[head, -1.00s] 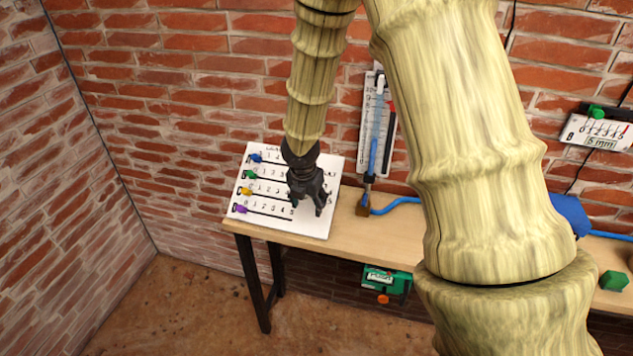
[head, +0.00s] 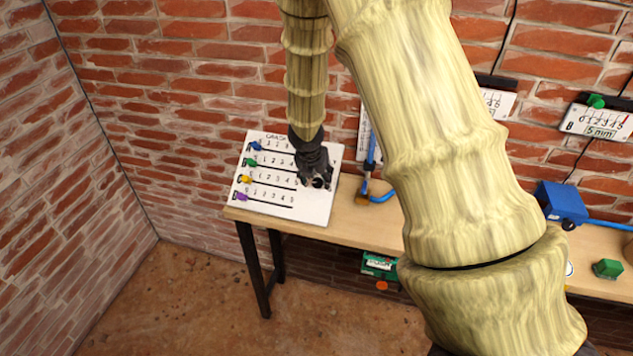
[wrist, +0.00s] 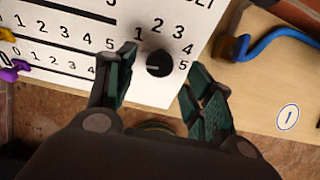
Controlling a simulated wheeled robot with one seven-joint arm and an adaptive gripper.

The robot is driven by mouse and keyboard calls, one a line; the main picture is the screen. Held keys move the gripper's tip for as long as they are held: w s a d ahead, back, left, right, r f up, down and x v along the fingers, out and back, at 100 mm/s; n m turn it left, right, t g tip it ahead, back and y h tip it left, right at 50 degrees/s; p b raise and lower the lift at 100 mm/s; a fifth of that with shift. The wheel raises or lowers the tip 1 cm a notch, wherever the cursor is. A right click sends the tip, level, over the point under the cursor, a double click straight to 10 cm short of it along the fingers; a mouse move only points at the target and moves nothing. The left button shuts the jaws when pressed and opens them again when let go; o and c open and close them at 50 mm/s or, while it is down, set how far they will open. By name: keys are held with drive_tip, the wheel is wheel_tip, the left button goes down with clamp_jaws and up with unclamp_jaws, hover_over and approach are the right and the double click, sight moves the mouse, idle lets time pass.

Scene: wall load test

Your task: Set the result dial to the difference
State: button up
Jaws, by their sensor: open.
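The black result dial (wrist: 158,63) sits on a white board (head: 312,212), with the numbers 1 to 5 visible around it in the wrist view. A pale line on the dial points left, towards my left finger, which may hide a number there. My gripper (wrist: 158,72) is open, one finger on each side of the dial; I cannot tell whether they touch it. In the head view my gripper (head: 316,182) covers the dial area. A gauge marked B (head: 597,122), reading 5 mm, hangs on the wall. Another gauge (head: 497,103) is partly hidden by my arm.
The board carries numbered slots with blue (head: 254,146), green (head: 250,162), yellow (head: 245,179) and purple (head: 241,196) sliders, all near the left ends. A blue hose (wrist: 270,42) lies right of the board. A blue block (head: 561,202) and green piece (head: 607,269) are farther right.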

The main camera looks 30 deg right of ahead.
sight(318, 184)
drive_tip(key=shift+x, duration=1.4)
drive_tip(key=shift+b, duration=0.3)
drive_tip(key=c, duration=1)
